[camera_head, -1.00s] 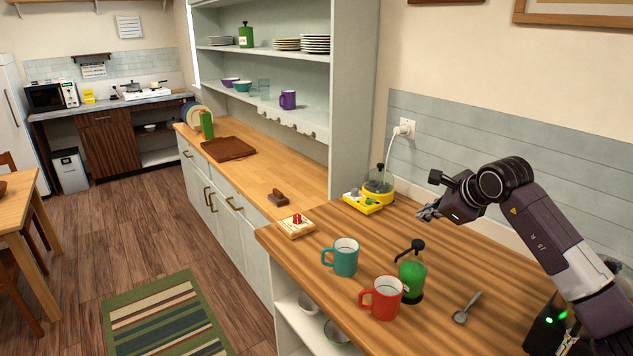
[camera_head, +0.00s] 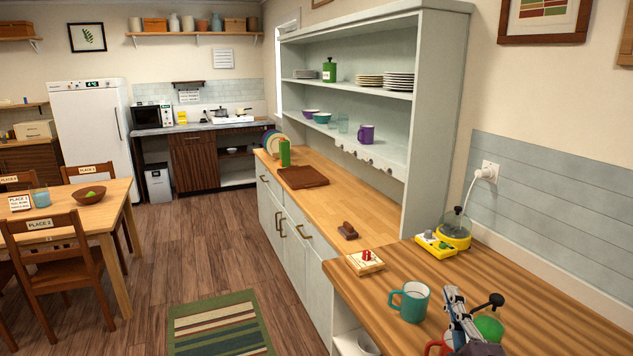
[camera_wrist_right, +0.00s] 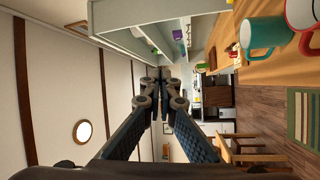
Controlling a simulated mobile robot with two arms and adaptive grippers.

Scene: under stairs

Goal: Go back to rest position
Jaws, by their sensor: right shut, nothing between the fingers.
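My right gripper (camera_head: 455,300) shows at the bottom right of the head view, in front of the green dispenser (camera_head: 489,328) and the red mug (camera_head: 436,347), hiding parts of both. In the right wrist view its two dark fingers (camera_wrist_right: 166,75) meet at the tips with nothing between them. The wrist view is turned on its side. My left gripper is not in either view.
A teal mug (camera_head: 410,302) stands on the wooden counter (camera_head: 560,325), left of my right gripper. A yellow appliance (camera_head: 453,236) stands behind. A hutch (camera_head: 440,120) rises at the back. Floor (camera_head: 215,235) is open between the dining table (camera_head: 75,213) and the cabinets.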

